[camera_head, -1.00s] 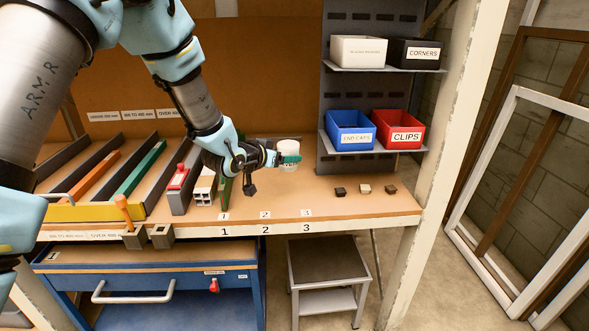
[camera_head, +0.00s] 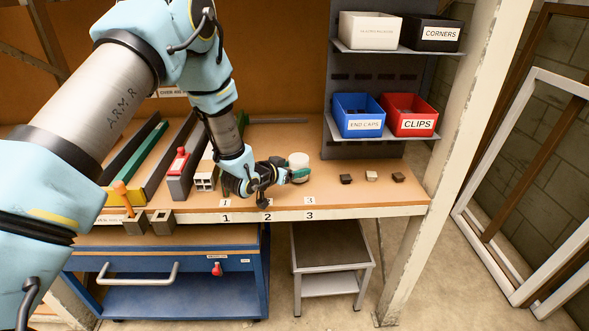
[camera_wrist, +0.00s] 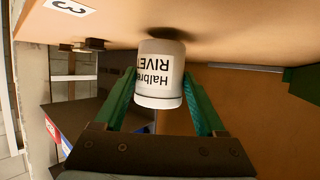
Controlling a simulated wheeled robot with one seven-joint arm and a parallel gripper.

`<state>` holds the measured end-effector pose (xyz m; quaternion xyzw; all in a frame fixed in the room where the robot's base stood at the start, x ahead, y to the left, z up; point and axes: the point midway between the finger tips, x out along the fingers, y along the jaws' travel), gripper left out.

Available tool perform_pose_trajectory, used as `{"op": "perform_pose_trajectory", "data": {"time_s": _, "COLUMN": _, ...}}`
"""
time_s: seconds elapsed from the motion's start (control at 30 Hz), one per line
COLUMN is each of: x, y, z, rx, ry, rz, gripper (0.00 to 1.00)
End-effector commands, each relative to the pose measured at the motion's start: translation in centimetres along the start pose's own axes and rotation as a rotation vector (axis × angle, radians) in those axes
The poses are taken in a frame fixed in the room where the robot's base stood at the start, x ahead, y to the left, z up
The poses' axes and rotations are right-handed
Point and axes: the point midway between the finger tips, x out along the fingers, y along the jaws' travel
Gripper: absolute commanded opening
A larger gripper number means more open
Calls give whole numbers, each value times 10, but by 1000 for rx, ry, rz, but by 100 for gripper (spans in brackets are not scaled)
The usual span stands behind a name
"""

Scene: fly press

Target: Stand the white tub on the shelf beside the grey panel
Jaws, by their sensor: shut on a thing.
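My gripper (camera_head: 298,174) is shut on the white tub (camera_head: 299,160), its green fingers on either side of the tub. In the wrist view the tub (camera_wrist: 160,75) shows a printed label upside down, reading "Halbr..." and "RIVE...". The tub is close over the wooden worktop (camera_head: 330,197) with a dark shadow at its base; I cannot tell whether it touches. The grey panel (camera_head: 381,91), slotted and upright, stands to the right of and behind the tub. It carries an upper shelf (camera_head: 400,48) and a lower shelf (camera_head: 389,141).
A white bin (camera_head: 368,31) and a black bin (camera_head: 434,33) fill the upper shelf. A blue bin (camera_head: 358,122) and a red bin (camera_head: 411,122) fill the lower one. Several small dark and pale blocks (camera_head: 371,176) lie right of the tub. A red-topped rail (camera_head: 178,170) stands left.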

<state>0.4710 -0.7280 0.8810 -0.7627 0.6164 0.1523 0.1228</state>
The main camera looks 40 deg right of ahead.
Motion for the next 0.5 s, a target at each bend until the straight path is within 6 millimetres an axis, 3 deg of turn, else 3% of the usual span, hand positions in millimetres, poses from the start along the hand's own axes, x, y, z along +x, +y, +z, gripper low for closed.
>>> {"op": "perform_pose_trajectory", "data": {"time_s": 0.37, "x": 5, "y": 0, "z": 11, "rx": 1, "ry": 3, "rz": -1, "gripper": 0}}
{"op": "perform_pose_trajectory", "data": {"time_s": 0.4, "x": 5, "y": 0, "z": 12, "rx": 1, "ry": 1, "rz": -1, "gripper": 75}}
{"op": "perform_pose_trajectory", "data": {"time_s": 0.5, "x": 5, "y": 0, "z": 12, "rx": 1, "ry": 1, "rz": -1, "gripper": 86}}
